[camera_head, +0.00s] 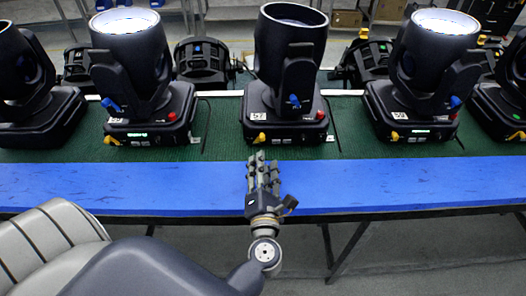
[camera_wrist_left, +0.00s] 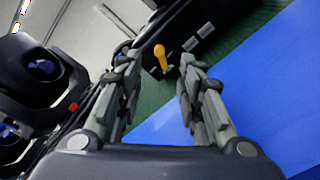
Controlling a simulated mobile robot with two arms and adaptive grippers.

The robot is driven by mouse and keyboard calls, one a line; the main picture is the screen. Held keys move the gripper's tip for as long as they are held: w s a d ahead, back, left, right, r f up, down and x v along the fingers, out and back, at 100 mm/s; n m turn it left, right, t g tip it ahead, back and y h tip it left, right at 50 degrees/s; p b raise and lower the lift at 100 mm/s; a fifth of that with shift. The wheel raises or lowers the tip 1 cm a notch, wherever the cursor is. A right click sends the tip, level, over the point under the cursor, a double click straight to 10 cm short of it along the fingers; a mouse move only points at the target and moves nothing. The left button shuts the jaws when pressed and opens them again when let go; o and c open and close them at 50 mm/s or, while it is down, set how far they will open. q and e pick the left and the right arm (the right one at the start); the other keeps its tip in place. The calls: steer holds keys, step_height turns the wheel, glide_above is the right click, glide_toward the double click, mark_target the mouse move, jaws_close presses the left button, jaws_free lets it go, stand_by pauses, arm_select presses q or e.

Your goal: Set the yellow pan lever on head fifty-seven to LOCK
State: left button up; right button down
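Head fifty-seven (camera_head: 288,75) is the black moving light in the middle of the row, with a white label reading 57 on its base. Its yellow pan lever (camera_head: 260,138) sticks out at the lower left of the base front. My left gripper (camera_head: 263,160) is just in front of that lever, over the near edge of the green mat. In the left wrist view a yellow lever (camera_wrist_left: 160,57) shows beyond and between the fingertips of the gripper (camera_wrist_left: 157,70). The fingers are apart, with nothing between them, and do not visibly touch the lever. My right gripper is in neither view.
Similar heads stand left (camera_head: 140,70) and right (camera_head: 425,75) of it, each with its own yellow lever. More fixtures stand behind. The green mat (camera_head: 220,140) lies under the row; the blue bench front (camera_head: 130,185) is clear. Head fifty-seven also has a red knob (camera_head: 320,115) and blue lever (camera_head: 294,100).

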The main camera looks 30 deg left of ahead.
arm_select(q)
steer(key=shift+v, duration=1.4)
steer(key=shift+w, duration=0.1)
